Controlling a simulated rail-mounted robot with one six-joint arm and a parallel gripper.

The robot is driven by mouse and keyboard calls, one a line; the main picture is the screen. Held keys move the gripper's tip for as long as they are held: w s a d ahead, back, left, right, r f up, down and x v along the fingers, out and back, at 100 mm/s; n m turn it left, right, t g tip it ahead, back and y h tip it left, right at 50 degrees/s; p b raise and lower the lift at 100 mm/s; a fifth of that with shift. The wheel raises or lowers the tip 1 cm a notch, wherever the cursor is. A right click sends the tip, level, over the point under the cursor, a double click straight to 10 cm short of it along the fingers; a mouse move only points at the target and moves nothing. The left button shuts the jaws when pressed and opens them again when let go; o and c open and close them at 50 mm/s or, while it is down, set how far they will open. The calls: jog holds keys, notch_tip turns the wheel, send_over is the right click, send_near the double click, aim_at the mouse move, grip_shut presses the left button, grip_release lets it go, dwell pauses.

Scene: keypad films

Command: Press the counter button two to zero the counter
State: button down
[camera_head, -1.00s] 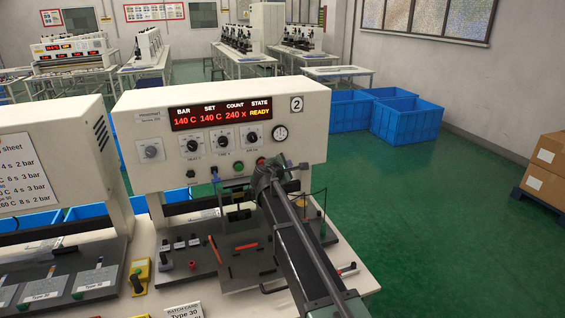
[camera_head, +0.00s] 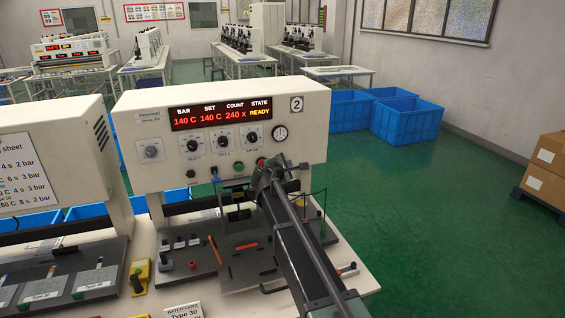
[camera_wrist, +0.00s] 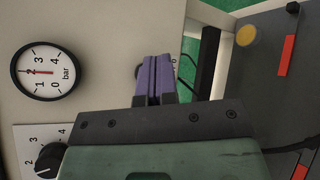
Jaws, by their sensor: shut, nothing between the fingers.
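I cannot read which one is the counter button. My gripper (camera_head: 275,163) is at the right part of this edge, close to the panel. In the wrist view its purple fingers (camera_wrist: 154,62) are shut and empty, over the panel. They hide part of a small label there; contact cannot be told.
A pressure gauge (camera_wrist: 49,73) and a dial (camera_wrist: 48,158) are on the panel beside my gripper. Below are a work plate with red-handled tools (camera_head: 247,246) and a thin upright stand (camera_head: 323,215). Another press (camera_head: 50,150) stands at left. Blue crates (camera_head: 405,118) stand behind.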

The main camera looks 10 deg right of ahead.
dwell(0.4)
jog(key=shift+w, duration=0.4)
jog(key=shift+w+a, duration=0.15)
jog(key=shift+w, duration=0.3)
dwell(0.6)
jog(key=shift+s, duration=0.85)
jog(key=s, duration=0.2)
jog(key=s+d, duration=0.1)
jog(key=s, duration=0.2)
jog(key=shift+d, duration=0.1)
dwell(0.4)
